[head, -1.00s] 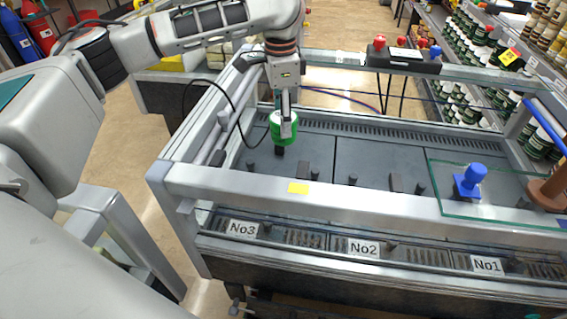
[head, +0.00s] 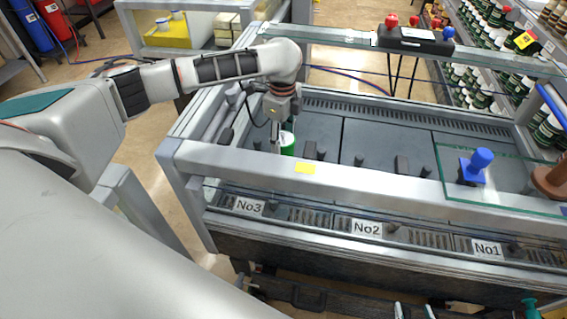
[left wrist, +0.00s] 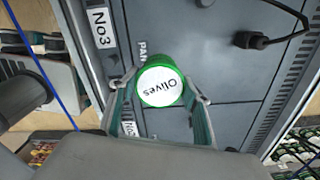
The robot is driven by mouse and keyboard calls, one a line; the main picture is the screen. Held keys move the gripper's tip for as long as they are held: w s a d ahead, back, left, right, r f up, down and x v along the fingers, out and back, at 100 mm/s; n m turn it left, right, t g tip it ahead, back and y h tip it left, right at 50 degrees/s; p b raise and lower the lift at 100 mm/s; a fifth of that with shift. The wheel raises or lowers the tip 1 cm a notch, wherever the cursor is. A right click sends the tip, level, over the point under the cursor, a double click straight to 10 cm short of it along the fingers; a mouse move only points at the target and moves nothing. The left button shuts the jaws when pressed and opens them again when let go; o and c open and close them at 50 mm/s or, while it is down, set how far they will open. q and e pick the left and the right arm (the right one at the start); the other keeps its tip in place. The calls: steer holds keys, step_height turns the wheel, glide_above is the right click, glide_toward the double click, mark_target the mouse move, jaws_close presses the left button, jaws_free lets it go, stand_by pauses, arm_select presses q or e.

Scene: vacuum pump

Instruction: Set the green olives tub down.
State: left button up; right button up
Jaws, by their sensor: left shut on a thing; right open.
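The green olives tub (head: 288,147) is inside the framed machine, near its left end, behind the front rail. My left gripper (head: 277,143) points down and is shut on it. In the left wrist view the tub (left wrist: 160,86) shows its white "Olives" lid and green rim between the two fingers (left wrist: 162,97). The tub's base is hidden, so I cannot tell whether it touches the grey deck. What look like my right gripper's fingertips (head: 414,312) show apart and empty at the bottom edge of the head view.
The grey deck (head: 380,145) carries several dark knobs and blocks. A front rail (head: 390,185) and back rail (head: 480,57) enclose it. A glass pane with a blue-handled piece (head: 475,165) covers the right part. A red-and-blue button box (head: 417,38) stands behind.

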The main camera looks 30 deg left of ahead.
arm_select(q)
step_height(320, 180, down, 10)
steer(key=shift+f+b, duration=0.2)
steer(key=shift+b, duration=0.8)
steer(key=shift+r, duration=0.1)
arm_select(e)
steer(key=f, duration=0.3)
steer(key=shift+s+d, duration=0.1)
steer(key=shift+s, duration=0.15)
steer(key=shift+r, duration=0.15)
arm_select(q)
steer(key=o, duration=1.3)
steer(key=shift+f, duration=0.2)
